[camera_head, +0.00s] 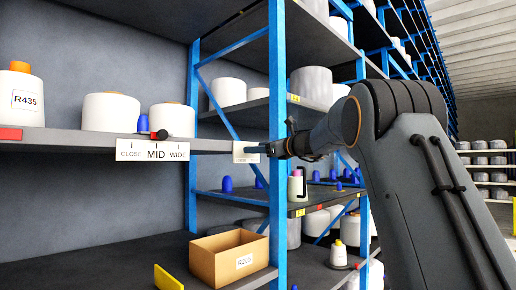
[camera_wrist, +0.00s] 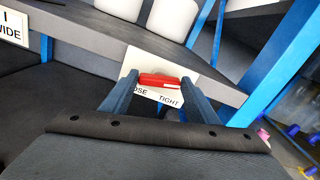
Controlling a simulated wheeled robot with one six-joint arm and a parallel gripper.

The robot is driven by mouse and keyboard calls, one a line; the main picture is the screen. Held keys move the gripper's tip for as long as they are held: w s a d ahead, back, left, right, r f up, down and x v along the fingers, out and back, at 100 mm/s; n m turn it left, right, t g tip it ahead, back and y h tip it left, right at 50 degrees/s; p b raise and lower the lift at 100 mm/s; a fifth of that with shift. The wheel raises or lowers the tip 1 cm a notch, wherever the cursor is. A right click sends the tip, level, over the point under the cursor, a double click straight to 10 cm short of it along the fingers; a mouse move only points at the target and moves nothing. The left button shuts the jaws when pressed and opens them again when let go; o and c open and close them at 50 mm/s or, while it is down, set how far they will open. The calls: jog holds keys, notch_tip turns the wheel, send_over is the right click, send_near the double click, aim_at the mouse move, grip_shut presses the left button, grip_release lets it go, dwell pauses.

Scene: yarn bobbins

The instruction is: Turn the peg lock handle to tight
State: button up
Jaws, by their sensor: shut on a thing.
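The peg lock handle (camera_wrist: 158,80) is a red bar on a white label plate (camera_wrist: 170,62) at the shelf edge, in the wrist view. It lies nearly level across the picture, its right end a little lower. The word TIGHT shows below its right end; a word ending in OSE, partly hidden by a finger, is below its left end. My gripper (camera_wrist: 158,84) is shut on the handle, one finger at each end. In the head view my gripper (camera_head: 265,148) reaches the plate (camera_head: 245,152) from the right; the handle cannot be made out there.
A blue upright (camera_head: 278,120) stands close by my gripper. White yarn bobbins (camera_head: 110,112) stand on the shelf. A cardboard box (camera_head: 229,257) is below.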

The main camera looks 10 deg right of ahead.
jog(key=shift+f, duration=0.15)
jog(key=o, duration=1)
jog(key=shift+o, duration=0.2)
jog(key=b+v, duration=0.3)
jog(key=v, duration=0.5)
jog(key=shift+w, duration=0.1)
